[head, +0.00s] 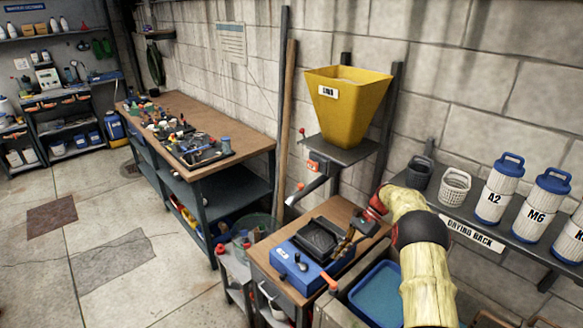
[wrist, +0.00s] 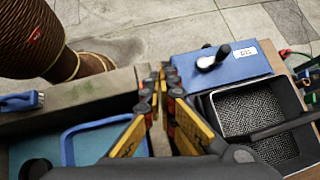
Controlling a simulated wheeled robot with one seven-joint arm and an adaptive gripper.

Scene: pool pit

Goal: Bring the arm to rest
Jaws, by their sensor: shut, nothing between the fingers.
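My arm (head: 424,265), pale yellow with a black joint, reaches up from the bottom right of the head view and bends down to the left. My gripper (head: 343,248) hangs over the right part of the small wooden bench, close to the blue device (head: 300,268) with its black tray. In the wrist view my gripper (wrist: 160,78) has its yellow and black fingers together, with nothing between them. There the fingers point between the blue device (wrist: 225,66) and a blue-rimmed tub (wrist: 72,138). I cannot tell how high the fingertips are above the bench.
A yellow hopper (head: 348,108) stands on a wall bracket above the bench. A drying rack (head: 470,232) with baskets and white canisters (head: 497,190) runs along the right wall, close to my arm. A long workbench (head: 195,140) carries tools. The floor (head: 100,250) at left is clear.

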